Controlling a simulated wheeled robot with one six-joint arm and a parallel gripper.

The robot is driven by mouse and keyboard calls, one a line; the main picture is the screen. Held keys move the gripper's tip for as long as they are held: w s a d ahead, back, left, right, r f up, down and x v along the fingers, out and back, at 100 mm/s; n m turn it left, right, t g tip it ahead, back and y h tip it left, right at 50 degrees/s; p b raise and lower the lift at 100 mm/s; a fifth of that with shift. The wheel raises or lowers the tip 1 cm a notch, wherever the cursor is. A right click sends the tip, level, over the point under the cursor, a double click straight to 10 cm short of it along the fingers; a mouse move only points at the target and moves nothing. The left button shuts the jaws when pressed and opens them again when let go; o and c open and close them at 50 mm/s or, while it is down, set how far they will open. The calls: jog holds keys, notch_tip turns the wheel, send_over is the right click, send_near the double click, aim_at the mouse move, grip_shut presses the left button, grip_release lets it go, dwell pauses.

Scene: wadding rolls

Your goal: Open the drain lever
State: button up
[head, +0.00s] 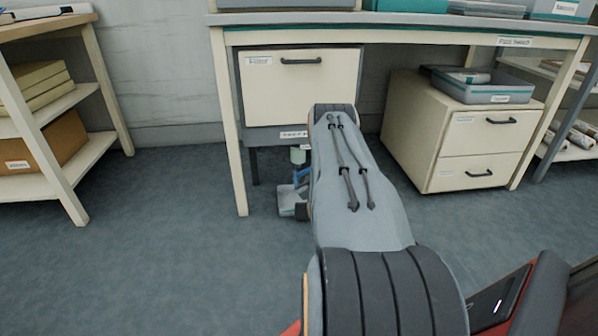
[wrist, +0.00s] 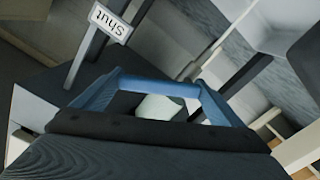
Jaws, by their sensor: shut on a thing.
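A pale rounded part (wrist: 160,107) shows just behind the bar. A "Shut" tag (wrist: 110,22) appears upside down at upper left. In the head view my arm hides most of the gripper and lever. A bit of blue (head: 300,177) shows at the arm's left, below a pale cylinder (head: 297,155) under the bench.
The bench (head: 400,34) stands over a hanging drawer unit (head: 300,88) with a black handle. A two-drawer cabinet (head: 470,140) stands at right, with a grey tray (head: 487,92) on top. A wooden shelf (head: 75,180) is at left. The floor between is clear.

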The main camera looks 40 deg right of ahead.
dwell(0.3)
jog(key=o, duration=1.3)
jog(key=shift+c, duration=0.2)
jog(key=shift+s, duration=0.1)
jog(key=p+v, duration=0.3)
jog(key=v, duration=0.4)
jog(key=shift+s+a+p, duration=0.25)
jog(key=shift+s+p, duration=0.05)
jog(key=shift+p, duration=0.1)
jog(key=shift+c, duration=0.4)
